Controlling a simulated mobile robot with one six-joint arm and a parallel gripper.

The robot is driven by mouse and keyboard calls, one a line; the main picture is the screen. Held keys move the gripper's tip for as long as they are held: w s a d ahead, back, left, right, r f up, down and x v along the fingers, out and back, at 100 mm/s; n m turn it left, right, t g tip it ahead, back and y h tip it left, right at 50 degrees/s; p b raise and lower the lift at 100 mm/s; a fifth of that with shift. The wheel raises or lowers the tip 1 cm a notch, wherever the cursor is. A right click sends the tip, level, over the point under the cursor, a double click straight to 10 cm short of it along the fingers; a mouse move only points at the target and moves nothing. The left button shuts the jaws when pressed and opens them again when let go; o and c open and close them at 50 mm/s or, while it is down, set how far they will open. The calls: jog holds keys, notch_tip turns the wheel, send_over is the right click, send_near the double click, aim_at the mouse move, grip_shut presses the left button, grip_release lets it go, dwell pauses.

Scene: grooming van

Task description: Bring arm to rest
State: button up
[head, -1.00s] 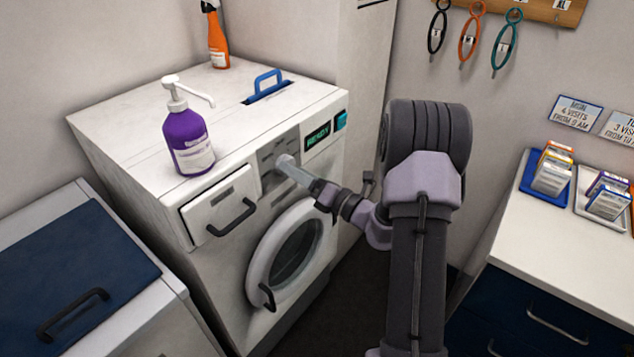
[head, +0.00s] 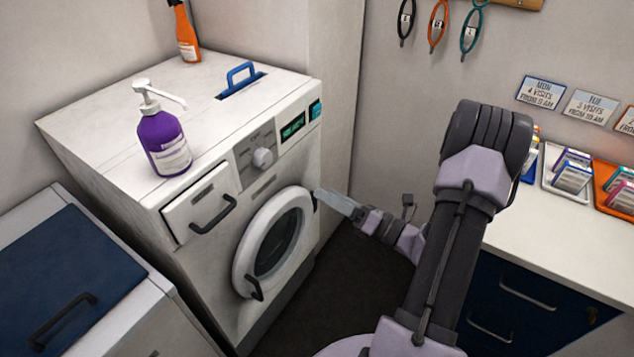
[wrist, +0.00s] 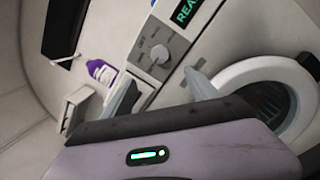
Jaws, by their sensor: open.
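My gripper (head: 328,199) is open and empty, in front of the right side of the white washing machine (head: 90,125), right of its round door (head: 275,243). In the head view it overlaps the machine's front right edge; any gap is hard to judge. The wrist view shows both pale fingers (wrist: 163,93) spread apart with nothing between them. The machine's dial (head: 263,158) is up and left of the gripper, and the fingers are clear of it. The dial also shows in the wrist view (wrist: 160,54). My arm reaches in from the lower right.
A purple pump bottle (head: 165,145) and an orange spray bottle (head: 184,32) stand on the machine. A counter (head: 530,235) with trays is at right, close behind my arm. Dark floor (head: 350,265) lies between.

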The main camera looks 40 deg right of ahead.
jog(key=s+a+r+n+g+y, duration=0.1)
jog(key=a+r+n+g+y, duration=0.25)
jog(key=a+n+g, duration=0.4)
jog(key=s+a+r+n+g+y, duration=0.25)
jog(key=a+r+n+g, duration=0.2)
jog(key=a+n, duration=0.65)
jog(key=s+a+r+n+g+h, duration=0.2)
jog(key=s+a+n+g+h, duration=0.2)
jog(key=s+a+n+h, duration=0.6)
jog(key=r+n+t, duration=0.1)
jog(key=n, duration=0.1)
jog(key=d+r+n+t, duration=0.1)
jog(key=n, duration=0.2)
jog(key=s+d+r+n+t, duration=0.1)
jog(key=n, duration=0.2)
jog(key=shift+r+t+h, duration=0.3)
jog(key=shift+r, duration=0.05)
